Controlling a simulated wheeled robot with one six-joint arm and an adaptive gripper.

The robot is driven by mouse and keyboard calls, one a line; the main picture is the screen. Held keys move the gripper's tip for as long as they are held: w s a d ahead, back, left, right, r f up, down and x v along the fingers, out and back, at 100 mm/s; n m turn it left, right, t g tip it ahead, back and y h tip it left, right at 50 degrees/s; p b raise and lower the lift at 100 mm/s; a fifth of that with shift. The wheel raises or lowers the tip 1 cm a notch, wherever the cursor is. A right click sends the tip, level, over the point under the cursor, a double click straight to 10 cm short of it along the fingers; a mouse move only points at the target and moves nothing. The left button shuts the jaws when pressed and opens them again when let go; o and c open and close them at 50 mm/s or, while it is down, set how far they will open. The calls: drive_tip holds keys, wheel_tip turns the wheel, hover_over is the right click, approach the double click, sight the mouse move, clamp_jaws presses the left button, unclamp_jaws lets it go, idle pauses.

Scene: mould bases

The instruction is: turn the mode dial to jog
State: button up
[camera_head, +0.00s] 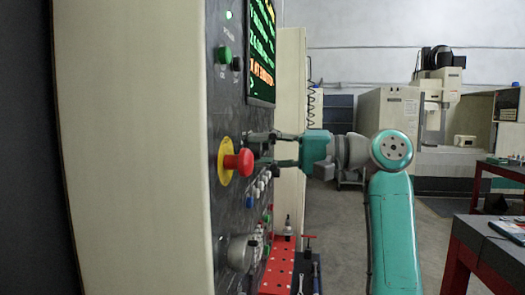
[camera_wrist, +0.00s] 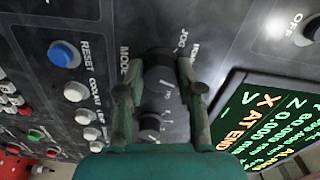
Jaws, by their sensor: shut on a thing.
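The mode dial (camera_wrist: 158,78) is a dark round knob on the dark control panel, beside the printed words MODE and JOG in the wrist view. A short light mark shows on or near the dial, but I cannot tell for sure which setting it points to. My gripper (camera_wrist: 155,70) has one finger on each side of the dial and is shut on it. In the head view my gripper (camera_head: 260,146) reaches the panel from the right, just behind the red emergency stop. The dial is mostly hidden there by the fingers and the stop button.
The red emergency stop (camera_head: 238,162) on its yellow plate sticks out close to my gripper. A smaller black knob (camera_wrist: 150,124) sits near the dial. A blue reset button (camera_wrist: 64,54) and the lit screen (camera_wrist: 262,122) flank it. A red perforated rack (camera_head: 280,268) stands below.

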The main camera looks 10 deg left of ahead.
drive_tip(key=n, duration=0.7)
drive_tip(key=shift+n, duration=0.3)
drive_tip(key=n, duration=0.4)
drive_tip(key=shift+n, duration=1.9)
drive_tip(key=o, duration=1.2)
drive_tip(key=shift+a, duration=0.15)
drive_tip(key=shift+c, duration=0.2)
